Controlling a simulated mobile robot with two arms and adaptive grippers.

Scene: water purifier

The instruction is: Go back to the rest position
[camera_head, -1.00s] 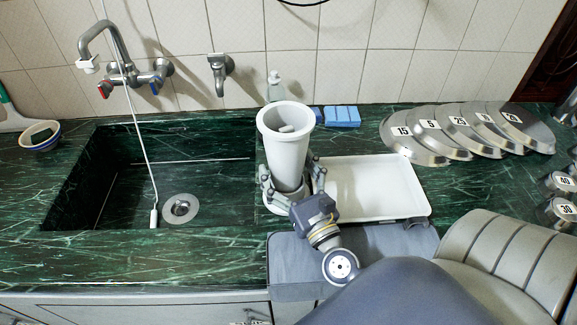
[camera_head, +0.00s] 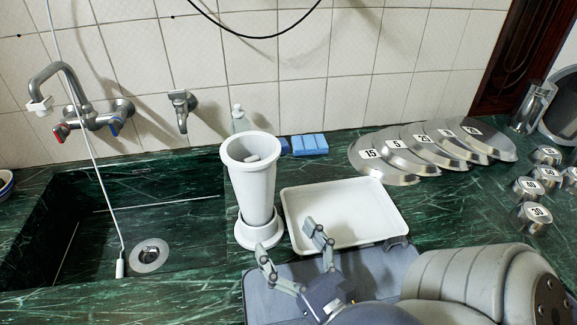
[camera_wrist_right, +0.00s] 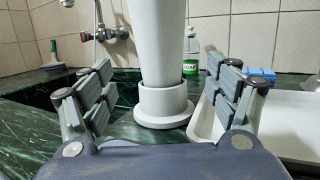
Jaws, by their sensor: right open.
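My right gripper (camera_head: 293,258) is open and empty. In the head view it is in front of a white tapered cylinder (camera_head: 251,190), apart from it. The cylinder stands upright in a round white base (camera_head: 259,232) on the green counter, with a pale piece visible inside its open top. In the right wrist view, the cylinder (camera_wrist_right: 157,40) and its base (camera_wrist_right: 164,104) show beyond and between the spread fingers (camera_wrist_right: 160,100). My left gripper is not in view.
A white tray (camera_head: 345,205) lies right of the cylinder. The sink (camera_head: 150,225) is to the left, with a hanging cord. Blue sponges (camera_head: 309,144) and a soap bottle (camera_head: 239,119) stand behind. Numbered metal lids (camera_head: 415,150) and weights (camera_head: 531,217) are at the right.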

